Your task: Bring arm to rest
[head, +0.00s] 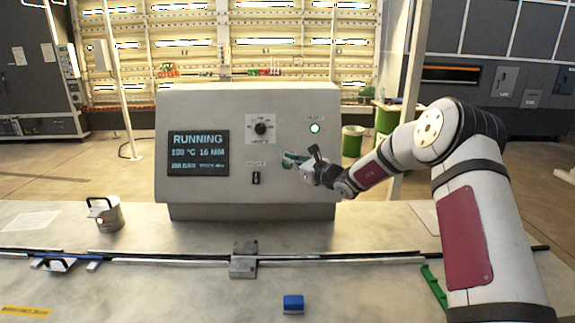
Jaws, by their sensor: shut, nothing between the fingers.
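My arm reaches in from the right side of the head view. My gripper (290,160) is in front of the right half of the grey control panel (215,110), level with the middle of its face. The gripper is shut, with nothing seen between the fingers. I cannot tell whether its tips touch the panel. The panel's screen (198,153) reads RUNNING. A dark knob (261,128) and a small black switch (256,178) sit left of the gripper. A lit green button (315,128) is above and to its right.
The panel stands at the back of a metal table (190,290). A rail with a central block (243,260) crosses the table. A blue block (293,304) lies in front, and a green piece (434,287) lies near my arm.

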